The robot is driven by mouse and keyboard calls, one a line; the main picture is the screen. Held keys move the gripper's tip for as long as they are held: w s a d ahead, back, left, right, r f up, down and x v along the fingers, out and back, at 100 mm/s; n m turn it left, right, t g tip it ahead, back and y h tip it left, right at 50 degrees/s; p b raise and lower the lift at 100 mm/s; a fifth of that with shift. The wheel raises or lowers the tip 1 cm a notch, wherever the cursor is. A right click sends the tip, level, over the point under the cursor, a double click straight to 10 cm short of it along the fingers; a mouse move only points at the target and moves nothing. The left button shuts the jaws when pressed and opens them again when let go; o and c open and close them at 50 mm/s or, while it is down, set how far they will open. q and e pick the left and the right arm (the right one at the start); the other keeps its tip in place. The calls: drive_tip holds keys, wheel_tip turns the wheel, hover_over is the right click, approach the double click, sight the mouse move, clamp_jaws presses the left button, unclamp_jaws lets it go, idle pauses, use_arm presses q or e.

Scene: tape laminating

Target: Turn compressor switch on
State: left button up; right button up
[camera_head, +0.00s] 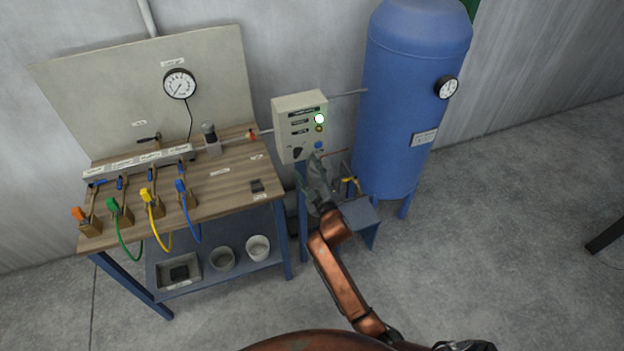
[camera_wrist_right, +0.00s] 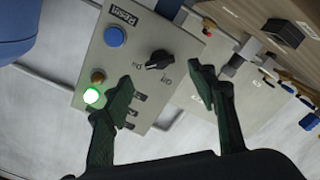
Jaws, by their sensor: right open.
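The grey control box (camera_head: 290,112) is on the wall between the workbench and the blue tank. In the right wrist view its front panel (camera_wrist_right: 128,45) shows a black rotary switch (camera_wrist_right: 158,60) with On and Off labels. One end of the knob is near the On label; I cannot tell its setting for sure. A green lamp (camera_wrist_right: 92,96) is lit. A blue Reset button (camera_wrist_right: 114,37) is beside the switch. My right gripper (camera_head: 317,160) is open and empty at the box's lower edge. Its fingers (camera_wrist_right: 150,97) are apart, and the switch shows beyond the gap between them. My left gripper is out of view.
A blue compressor tank (camera_head: 405,110) with a gauge (camera_head: 447,88) stands right of the box. The workbench (camera_head: 225,190) at left carries valves with coloured hoses. A blue stand (camera_head: 360,215) is below the box.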

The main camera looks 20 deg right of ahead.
drive_tip(key=s, duration=0.6)
idle(0.3)
